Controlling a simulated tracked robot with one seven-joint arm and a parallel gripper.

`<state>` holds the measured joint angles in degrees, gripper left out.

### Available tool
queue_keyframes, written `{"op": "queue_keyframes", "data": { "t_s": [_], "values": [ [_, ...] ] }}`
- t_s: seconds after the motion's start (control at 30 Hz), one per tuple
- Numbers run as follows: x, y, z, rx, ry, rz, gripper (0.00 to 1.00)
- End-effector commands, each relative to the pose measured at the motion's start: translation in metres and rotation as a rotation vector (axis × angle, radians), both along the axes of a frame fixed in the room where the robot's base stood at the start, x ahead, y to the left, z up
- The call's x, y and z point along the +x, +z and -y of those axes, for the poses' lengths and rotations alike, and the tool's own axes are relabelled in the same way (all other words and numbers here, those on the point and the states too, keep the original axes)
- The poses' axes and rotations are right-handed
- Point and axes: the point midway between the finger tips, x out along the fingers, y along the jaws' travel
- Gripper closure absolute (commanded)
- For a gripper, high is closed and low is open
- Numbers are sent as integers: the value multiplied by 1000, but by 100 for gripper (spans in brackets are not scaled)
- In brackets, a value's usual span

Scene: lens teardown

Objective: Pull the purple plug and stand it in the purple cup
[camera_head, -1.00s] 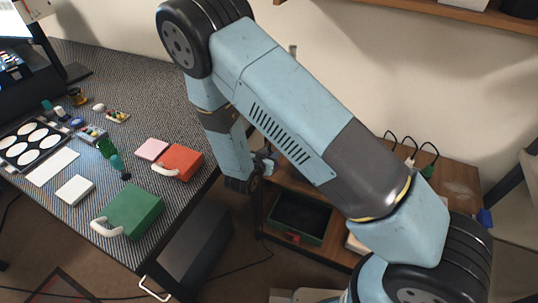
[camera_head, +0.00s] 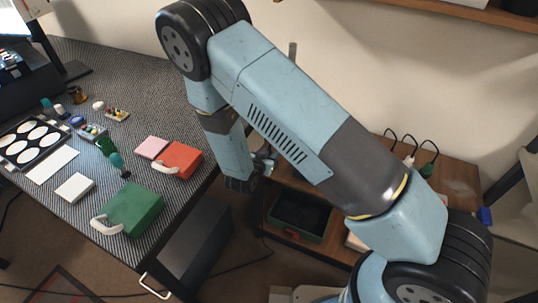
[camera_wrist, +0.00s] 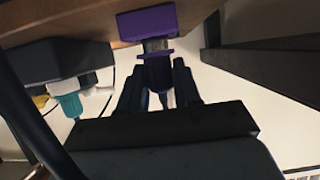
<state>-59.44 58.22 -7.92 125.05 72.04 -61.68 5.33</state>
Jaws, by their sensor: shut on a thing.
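In the wrist view, the purple plug (camera_wrist: 157,71) stands between the two fingers of my gripper (camera_wrist: 160,88), which are shut on it. A purple block (camera_wrist: 147,22) lies directly above the plug in the picture, against the wooden board. A short grey part shows between block and plug; I cannot tell whether the plug is still seated. In the head view, my gripper (camera_head: 265,164) is beside the left end of the wooden bench, and the purple plug is too small or hidden to make out. I cannot pick out the purple cup in either view.
A dark box with a teal plug (camera_wrist: 68,104) is left of the plug in the wrist view. The wooden bench (camera_head: 455,195) carries a green plug (camera_head: 427,170) and cables. The grey table (camera_head: 165,95) holds a green case (camera_head: 133,207) and a red case (camera_head: 182,160).

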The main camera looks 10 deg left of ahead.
Motion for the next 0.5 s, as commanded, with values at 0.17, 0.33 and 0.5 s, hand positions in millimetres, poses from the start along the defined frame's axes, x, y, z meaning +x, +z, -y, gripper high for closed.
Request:
{"op": "queue_keyframes", "data": {
  "t_s": [0.17,0.33,0.5],
  "values": [
    [0,-2,0,0,0,0,100],
    [0,-4,0,0,0,0,100],
    [0,-7,0,-1,0,0,100]
  ]
}}
